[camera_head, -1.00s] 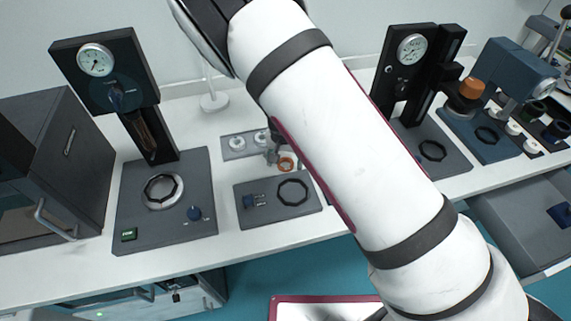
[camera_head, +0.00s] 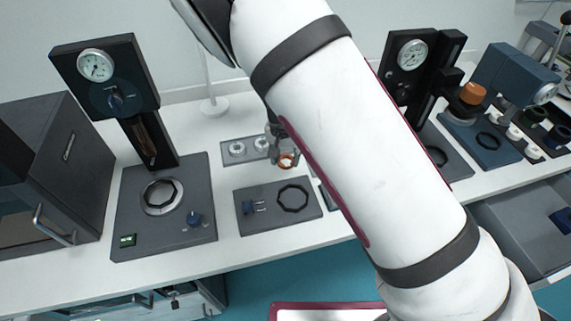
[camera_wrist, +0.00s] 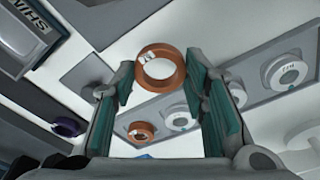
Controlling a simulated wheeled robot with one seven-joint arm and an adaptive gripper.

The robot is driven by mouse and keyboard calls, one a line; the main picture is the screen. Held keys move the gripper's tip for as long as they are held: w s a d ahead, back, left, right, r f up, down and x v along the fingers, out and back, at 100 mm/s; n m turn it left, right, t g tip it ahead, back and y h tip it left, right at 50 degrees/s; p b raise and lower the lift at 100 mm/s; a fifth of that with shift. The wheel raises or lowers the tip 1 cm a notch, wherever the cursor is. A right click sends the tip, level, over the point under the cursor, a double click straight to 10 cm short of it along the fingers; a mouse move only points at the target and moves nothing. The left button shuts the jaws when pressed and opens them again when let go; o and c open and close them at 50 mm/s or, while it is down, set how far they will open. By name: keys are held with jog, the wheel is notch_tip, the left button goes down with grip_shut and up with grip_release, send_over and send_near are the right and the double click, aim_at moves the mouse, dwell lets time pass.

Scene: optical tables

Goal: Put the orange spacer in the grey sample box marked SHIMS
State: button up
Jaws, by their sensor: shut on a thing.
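My gripper (camera_wrist: 160,85) is shut on an orange spacer (camera_wrist: 160,68), a ring held between the teal finger pads at the fingertips. My arm hides much of the bench to the right of the gripper in the head view.
A second orange ring (camera_wrist: 140,132) and white rings (camera_wrist: 288,75) sit on the grey plate (camera_wrist: 240,88) below. A fixture with a black ring (camera_head: 293,198) stands in front; a gauge press (camera_head: 110,75) stands left.

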notch_tip(320, 180, up, 5)
jog(key=shift+r, duration=0.2)
jog(key=shift+d+r, duration=0.15)
jog(key=shift+r, duration=0.15)
jog(key=w+d+n, duration=0.2)
jog(key=d+n, duration=0.1)
jog(key=d, duration=1.6)
jog(key=shift+w+d+r+n, duration=0.25)
jog(key=shift+d+r+n, duration=0.05)
jog(key=shift+d+r, duration=0.1)
